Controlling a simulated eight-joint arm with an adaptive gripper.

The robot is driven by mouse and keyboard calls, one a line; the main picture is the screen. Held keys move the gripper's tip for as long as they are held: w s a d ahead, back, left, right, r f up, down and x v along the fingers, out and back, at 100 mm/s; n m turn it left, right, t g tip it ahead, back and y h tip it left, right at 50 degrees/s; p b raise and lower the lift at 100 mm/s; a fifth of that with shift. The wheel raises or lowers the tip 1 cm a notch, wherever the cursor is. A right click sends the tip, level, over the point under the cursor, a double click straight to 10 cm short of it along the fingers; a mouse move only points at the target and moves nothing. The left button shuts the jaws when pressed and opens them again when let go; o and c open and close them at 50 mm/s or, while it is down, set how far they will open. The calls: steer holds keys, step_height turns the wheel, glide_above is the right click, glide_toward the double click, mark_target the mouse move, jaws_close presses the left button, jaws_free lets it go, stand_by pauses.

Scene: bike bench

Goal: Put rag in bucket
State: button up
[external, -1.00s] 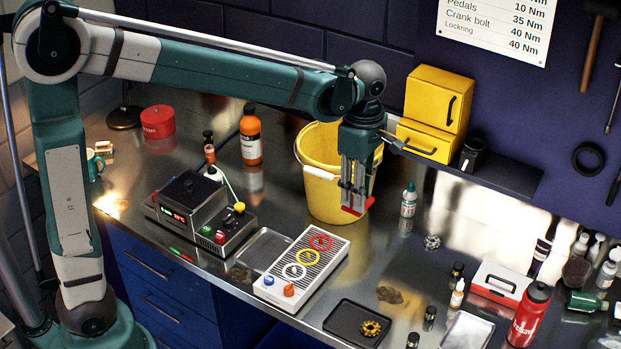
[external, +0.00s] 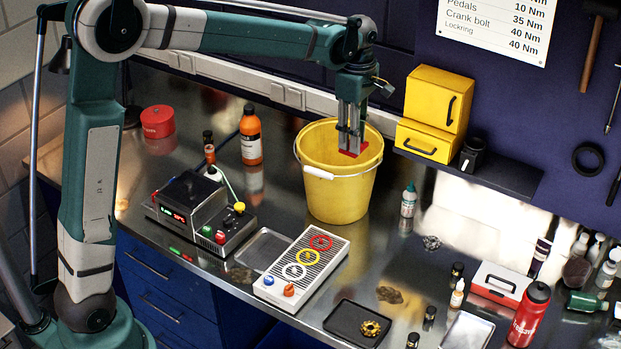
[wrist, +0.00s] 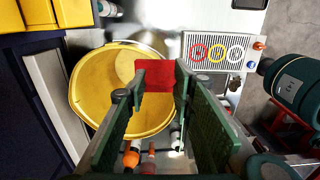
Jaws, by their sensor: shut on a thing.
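The yellow bucket (external: 338,198) stands upright on the metal bench near the wall, with its white-gripped handle hanging at the front. My gripper (external: 351,142) points down over the bucket's mouth, towards its right side. It is shut on a flat red piece, which looks like the rag (external: 353,149), at the fingertips. In the wrist view the red rag (wrist: 155,75) sits between the two fingers, with the bucket's rim and inside (wrist: 92,92) around and below it. I cannot tell how far the rag is above or below the rim.
An orange bottle (external: 251,136) stands left of the bucket. A white box with coloured rings (external: 302,266) lies in front. Yellow drawers (external: 436,100) stand behind at the right, on a dark ledge. A small white bottle (external: 408,201) stands to the right.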

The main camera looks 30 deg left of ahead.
steer(key=w+a+f, duration=0.1)
steer(key=w+a, duration=0.7)
steer(key=a, duration=0.1)
step_height(320, 180, down, 18)
steer(key=shift+r, duration=0.15)
steer(key=shift+w, duration=0.1)
steer(key=shift+f+p, duration=0.45)
steer(key=shift+f, duration=2.65)
steer(key=shift+f, duration=1.85)
steer(key=shift+f, duration=0.15)
